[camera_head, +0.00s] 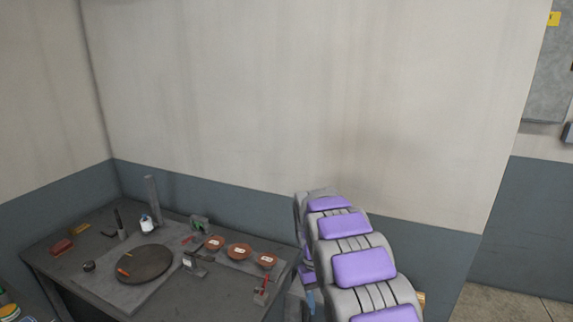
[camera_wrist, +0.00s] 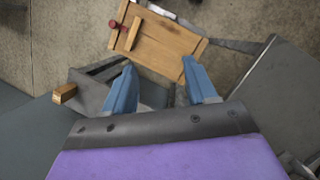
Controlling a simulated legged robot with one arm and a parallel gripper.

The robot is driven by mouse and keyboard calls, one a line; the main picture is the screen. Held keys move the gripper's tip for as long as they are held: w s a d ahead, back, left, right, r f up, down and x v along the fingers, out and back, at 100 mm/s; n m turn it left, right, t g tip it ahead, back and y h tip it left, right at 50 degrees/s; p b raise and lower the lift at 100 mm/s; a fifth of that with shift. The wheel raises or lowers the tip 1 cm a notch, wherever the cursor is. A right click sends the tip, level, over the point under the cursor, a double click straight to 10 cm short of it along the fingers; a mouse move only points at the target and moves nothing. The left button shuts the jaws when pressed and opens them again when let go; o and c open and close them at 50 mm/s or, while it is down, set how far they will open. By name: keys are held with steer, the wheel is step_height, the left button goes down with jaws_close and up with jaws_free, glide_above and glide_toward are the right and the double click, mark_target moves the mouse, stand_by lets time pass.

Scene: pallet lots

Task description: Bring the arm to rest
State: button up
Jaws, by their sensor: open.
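My arm, grey with purple pads, rises at the lower right of the head view, close to the right end of a dark table (camera_head: 215,294). My gripper (camera_wrist: 155,88) shows in the wrist view with two blue fingers spread apart. Nothing is between the fingertips. Below and beyond them are a wooden board (camera_wrist: 160,40) with a strip and a red knob on it, and a grey object partly hidden by the left finger. In the head view the gripper is mostly hidden behind the arm.
The table holds a round dark plate (camera_head: 145,264), several reddish discs (camera_head: 238,251), a small white bottle (camera_head: 147,223) and a red block (camera_head: 62,247). A wall stands behind it. Open floor (camera_head: 510,305) shows at the lower right.

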steer(key=s+d+r+m, duration=0.1)
steer(key=s+d+r, duration=0.2)
steer(key=s+r, duration=0.45)
steer(key=s+d+r+m+t+y, duration=0.1)
steer(key=s, duration=3)
steer(key=shift+s+d+m+y, duration=0.2)
steer(key=shift+d+m+y, duration=0.05)
steer(key=shift+m+y, duration=0.05)
steer(key=shift+w+r, duration=0.1)
steer(key=shift+w, duration=0.05)
steer(key=shift+c, duration=0.2)
